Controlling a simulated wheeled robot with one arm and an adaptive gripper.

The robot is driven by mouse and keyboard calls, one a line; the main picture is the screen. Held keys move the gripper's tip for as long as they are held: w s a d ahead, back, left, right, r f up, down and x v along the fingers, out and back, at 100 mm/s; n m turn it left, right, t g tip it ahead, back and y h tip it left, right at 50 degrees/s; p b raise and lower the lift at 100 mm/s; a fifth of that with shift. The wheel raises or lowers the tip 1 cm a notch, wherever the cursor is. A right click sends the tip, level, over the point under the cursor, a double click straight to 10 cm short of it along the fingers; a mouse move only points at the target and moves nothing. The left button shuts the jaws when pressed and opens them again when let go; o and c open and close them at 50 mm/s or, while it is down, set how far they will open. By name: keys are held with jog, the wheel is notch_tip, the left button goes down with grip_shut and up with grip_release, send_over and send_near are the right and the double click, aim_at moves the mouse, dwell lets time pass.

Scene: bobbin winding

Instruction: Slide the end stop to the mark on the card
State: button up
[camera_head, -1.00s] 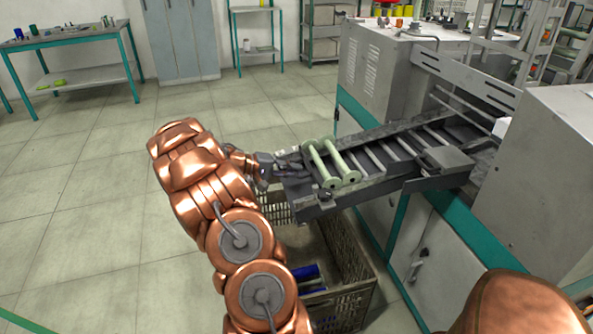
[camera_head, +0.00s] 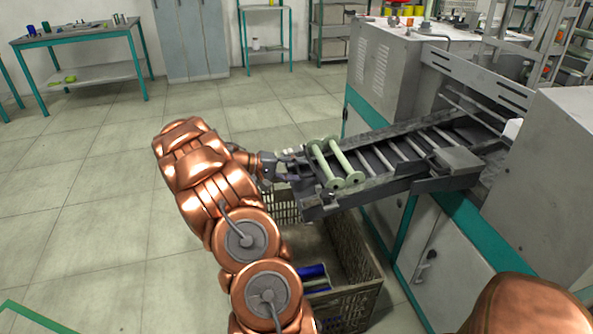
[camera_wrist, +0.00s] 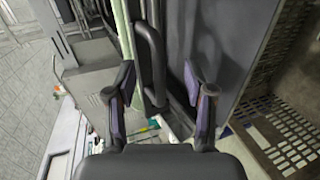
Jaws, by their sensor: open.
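My gripper (camera_head: 280,166) is at the outer end of the sloping chute (camera_head: 410,184). In the wrist view my gripper (camera_wrist: 158,88) is open, fingers apart and empty. A dark rounded upright bar (camera_wrist: 152,50) stands ahead between the fingers. It looks like part of the end stop, but I cannot tell for sure, nor whether a finger touches it. A pale green bobbin (camera_head: 338,163) lies across the chute close to my gripper. No card or mark can be made out clearly.
A grey crate (camera_head: 368,290) with blue-ended bobbins (camera_head: 313,270) stands on the floor below the chute's end. The grey machine (camera_head: 385,75) is at the right. A bench (camera_head: 80,38) stands far left.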

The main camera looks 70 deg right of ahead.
jog(key=shift+o, duration=1.4)
jog(key=v, duration=0.8)
jog(key=shift+a+r, duration=0.1)
